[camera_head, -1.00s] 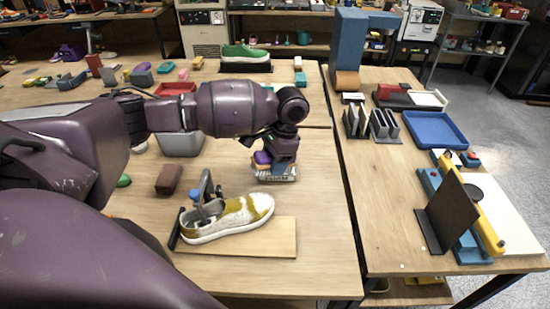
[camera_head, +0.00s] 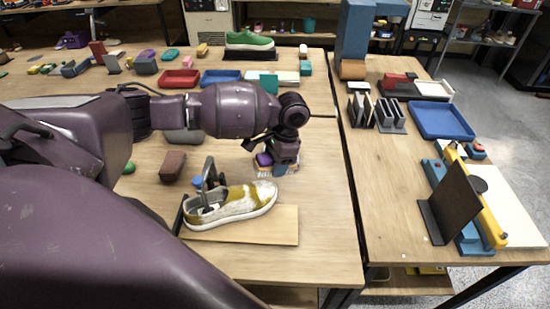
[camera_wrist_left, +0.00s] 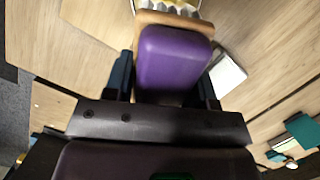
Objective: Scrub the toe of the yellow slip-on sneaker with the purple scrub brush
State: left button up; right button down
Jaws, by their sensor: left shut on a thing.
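The yellow and white slip-on sneaker (camera_head: 236,205) sits on a light wooden board (camera_head: 275,228) with its toe to the right. A dark grey holder stands at its heel end. My left gripper (camera_head: 277,164) is shut on the purple scrub brush (camera_head: 263,159), just behind the toe in the head view. In the left wrist view the purple back of the brush (camera_wrist_left: 173,62) lies between the fingers. Its tan base and pale bristles show beyond. Whether the bristles touch the sneaker cannot be told. My right gripper is out of view.
A brown block (camera_head: 173,167) lies left of the sneaker. Red (camera_head: 180,79) and blue (camera_head: 221,77) trays and a green shoe (camera_head: 249,40) are farther back. A side table at right holds a blue tray (camera_head: 440,120) and a dark upright panel (camera_head: 455,203). Bare tabletop lies right of the board.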

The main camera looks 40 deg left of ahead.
aim_at(266, 186)
pick_arm(q)
jog(key=s+d+f, duration=0.2)
jog(key=s+f, duration=0.1)
jog(key=f, duration=0.2)
dwell(0.4)
jog(key=shift+x, duration=1.1)
dwell(0.8)
jog(key=shift+a, duration=0.1)
jog(key=shift+w+a+r, duration=0.1)
jog(key=shift+w+a, duration=0.65)
jog(key=shift+a, duration=0.35)
jog(key=shift+w+a+r, duration=0.1)
jog(key=shift+w+a, duration=0.6)
jog(key=shift+a, duration=0.35)
jog(key=shift+w+a, duration=0.75)
jog(key=shift+a, duration=0.35)
jog(key=shift+s+d+r, duration=0.15)
jog(key=shift+s+d, duration=0.4)
jog(key=shift+d, duration=0.35)
jog(key=shift+s+d+r, duration=0.1)
jog(key=shift+s+d, duration=0.4)
jog(key=shift+d, duration=0.35)
jog(key=shift+f, duration=0.4)
jog(key=shift+s, duration=0.1)
